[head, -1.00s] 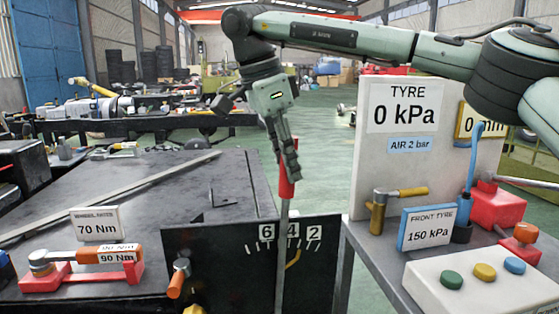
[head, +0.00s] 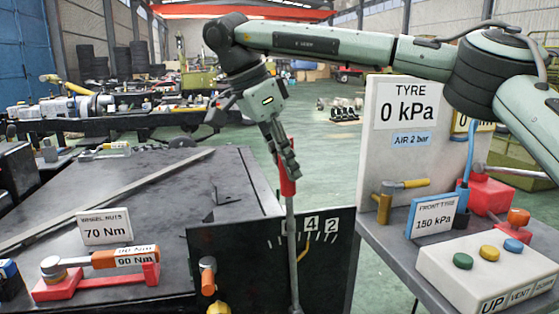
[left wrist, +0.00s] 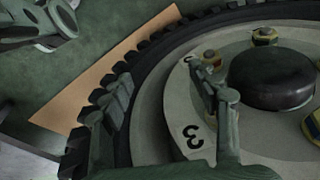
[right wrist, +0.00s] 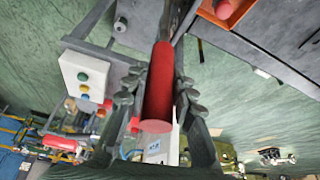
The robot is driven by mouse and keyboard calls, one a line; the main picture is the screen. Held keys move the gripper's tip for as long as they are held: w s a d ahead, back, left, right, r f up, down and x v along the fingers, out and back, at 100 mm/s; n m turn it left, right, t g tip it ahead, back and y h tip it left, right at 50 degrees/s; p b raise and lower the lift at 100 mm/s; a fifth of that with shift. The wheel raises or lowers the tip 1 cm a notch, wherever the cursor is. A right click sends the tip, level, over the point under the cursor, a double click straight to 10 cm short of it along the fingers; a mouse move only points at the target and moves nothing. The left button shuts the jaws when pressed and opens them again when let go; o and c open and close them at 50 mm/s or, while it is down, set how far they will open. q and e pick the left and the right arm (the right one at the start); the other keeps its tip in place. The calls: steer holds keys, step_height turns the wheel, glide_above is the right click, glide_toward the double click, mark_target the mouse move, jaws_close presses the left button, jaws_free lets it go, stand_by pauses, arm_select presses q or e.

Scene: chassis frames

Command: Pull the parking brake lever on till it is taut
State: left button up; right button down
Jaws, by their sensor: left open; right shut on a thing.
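The parking brake lever has a red grip (head: 287,184) and a long grey shaft (head: 292,250). It stands nearly upright with a slight tilt, in front of a black plate (head: 240,250) with white marks. The shaft partly covers the label left of the 4 (head: 311,224); the 2 (head: 332,224) is clear to its right. My right gripper (head: 284,160) is shut on the red grip from above. In the right wrist view the grip (right wrist: 157,85) lies between the fingers. My left gripper (left wrist: 222,125) is open above a wheel (left wrist: 185,95), seen only in the left wrist view.
Left of the lever is a dark bench with a torque wrench (head: 105,260) on a red stand and a 70 Nm sign (head: 105,227). On the right, a grey table carries a FRONT TYRE sign (head: 432,215), a button box (head: 490,270) and a TYRE 0 kPa panel (head: 401,150).

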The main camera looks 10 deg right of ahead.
steer(key=shift+f, duration=0.15)
steer(key=c, duration=1.3)
jaws_free()
steer(key=shift+o, duration=0.2)
steer(key=v, duration=1.2)
steer(key=shift+d, duration=0.15)
